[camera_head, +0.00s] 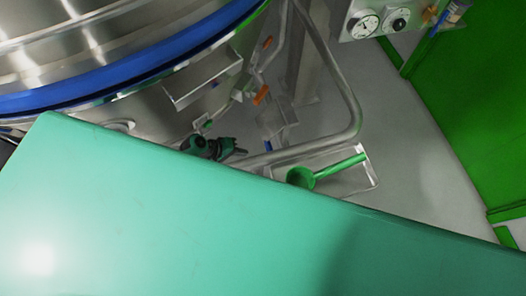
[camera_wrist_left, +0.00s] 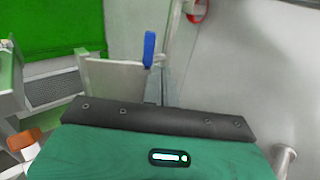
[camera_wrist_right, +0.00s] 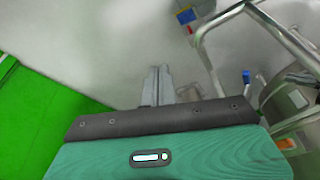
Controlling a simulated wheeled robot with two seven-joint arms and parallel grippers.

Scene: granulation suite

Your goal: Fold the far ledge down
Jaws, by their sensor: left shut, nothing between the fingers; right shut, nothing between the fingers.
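A pale steel ledge-like box (camera_head: 203,80) juts from the side of the round vessel in the head view. I cannot tell for sure whether it is the far ledge or how it is hinged. A second flat steel tray (camera_head: 355,182) lies further right. My right gripper (camera_wrist_right: 157,72) is shut and empty over the floor.
A green scoop (camera_head: 312,177) lies on the tray. A bent steel pipe (camera_head: 335,75) rises beside it. The blue-rimmed vessel (camera_head: 120,70) fills the upper left. Gauges (camera_head: 365,25) are at the top right. Bare grey floor (camera_head: 420,150) lies right of the pipe.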

